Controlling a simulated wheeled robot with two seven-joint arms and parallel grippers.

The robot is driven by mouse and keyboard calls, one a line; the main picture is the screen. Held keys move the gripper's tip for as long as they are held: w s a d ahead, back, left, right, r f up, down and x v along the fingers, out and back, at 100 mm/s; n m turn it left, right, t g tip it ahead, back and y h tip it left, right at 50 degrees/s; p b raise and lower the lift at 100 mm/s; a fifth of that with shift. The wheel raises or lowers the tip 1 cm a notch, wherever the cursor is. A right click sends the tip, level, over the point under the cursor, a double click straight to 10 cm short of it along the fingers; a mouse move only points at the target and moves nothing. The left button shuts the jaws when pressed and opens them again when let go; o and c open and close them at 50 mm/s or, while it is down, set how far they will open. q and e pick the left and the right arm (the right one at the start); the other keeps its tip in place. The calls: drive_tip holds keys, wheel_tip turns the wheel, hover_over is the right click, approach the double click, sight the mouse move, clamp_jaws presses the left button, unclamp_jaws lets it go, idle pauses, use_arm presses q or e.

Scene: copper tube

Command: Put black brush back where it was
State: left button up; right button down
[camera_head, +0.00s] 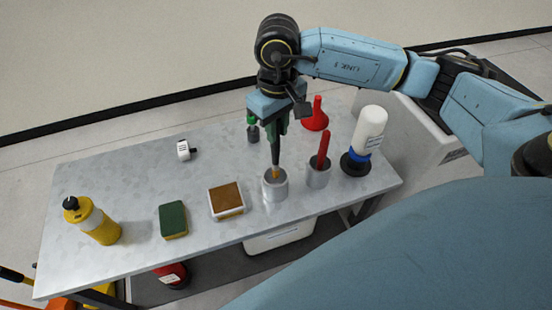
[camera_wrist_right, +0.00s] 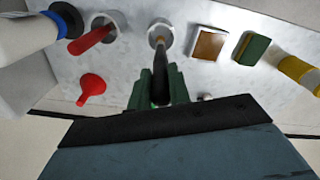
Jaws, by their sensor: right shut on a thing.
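The black brush (camera_head: 275,150) is held upright in my right gripper (camera_head: 276,127), which is shut on its handle. Its tan lower end (camera_head: 274,173) is at the mouth of a grey metal cup (camera_head: 275,190); I cannot tell how deep it sits. In the right wrist view the brush (camera_wrist_right: 160,75) runs from the green fingers (camera_wrist_right: 159,90) to the same cup (camera_wrist_right: 160,34). My left gripper is not in view.
A second cup (camera_head: 318,176) with a red-handled tool (camera_head: 323,150) stands close on the right. Near it are a white bottle (camera_head: 369,133) and a red funnel (camera_head: 316,118). A brown-topped block (camera_head: 226,198), green sponge (camera_head: 173,219) and yellow bottle (camera_head: 98,225) stand left.

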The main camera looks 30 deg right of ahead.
sight(276, 165)
wheel_tip(276, 165, down, 8)
drive_tip(key=shift+f, duration=0.2)
drive_tip(key=c, duration=1.3)
unclamp_jaws()
drive_tip(key=shift+r, duration=0.1)
wheel_tip(276, 165, up, 12)
